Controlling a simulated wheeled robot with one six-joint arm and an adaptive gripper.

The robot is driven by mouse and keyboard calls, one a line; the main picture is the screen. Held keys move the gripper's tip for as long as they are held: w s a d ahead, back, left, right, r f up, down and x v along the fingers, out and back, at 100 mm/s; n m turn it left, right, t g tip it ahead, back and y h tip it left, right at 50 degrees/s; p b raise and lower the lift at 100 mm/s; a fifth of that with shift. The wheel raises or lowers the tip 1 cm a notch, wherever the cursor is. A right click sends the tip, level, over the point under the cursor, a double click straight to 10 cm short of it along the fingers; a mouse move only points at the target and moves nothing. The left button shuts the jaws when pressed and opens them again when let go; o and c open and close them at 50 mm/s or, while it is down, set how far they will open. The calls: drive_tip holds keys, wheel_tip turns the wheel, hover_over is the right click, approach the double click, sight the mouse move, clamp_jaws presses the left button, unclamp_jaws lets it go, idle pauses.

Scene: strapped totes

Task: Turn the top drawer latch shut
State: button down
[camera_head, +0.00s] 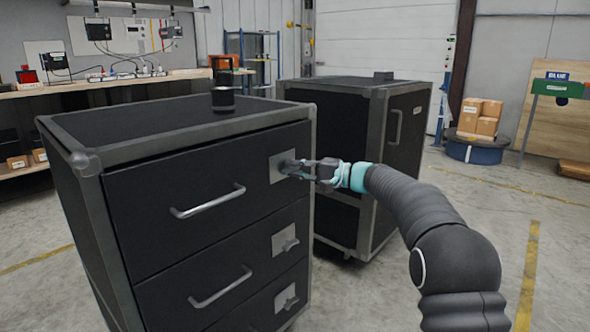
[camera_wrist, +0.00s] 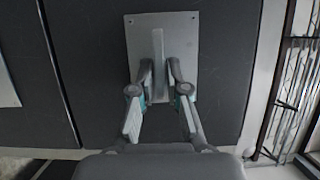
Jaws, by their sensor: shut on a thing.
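The black drawer cabinet (camera_head: 150,137) stands in front of me with its top drawer (camera_head: 140,192) closed flush. The top drawer latch is a grey lever on a square metal plate (camera_head: 277,167) at the drawer's right end. My gripper (camera_head: 290,168) is at this latch, with its fingers closed on the lever and hiding most of it in the head view. In the wrist view the lever (camera_wrist: 158,60) runs lengthwise up the plate (camera_wrist: 183,35), and the fingertips (camera_wrist: 160,75) hold its near part from both sides.
Two lower drawers have bar handles and latches, the middle latch (camera_head: 286,240) and the bottom latch (camera_head: 287,298). A dark cylinder (camera_head: 223,98) stands on the cabinet top. A second black cabinet (camera_head: 357,120) stands close behind on the right. Floor on the right is open.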

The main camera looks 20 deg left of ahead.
idle(0.3)
drive_tip(key=c, duration=1.3)
unclamp_jaws()
drive_tip(key=d, duration=1.2)
drive_tip(key=shift+f, duration=0.1)
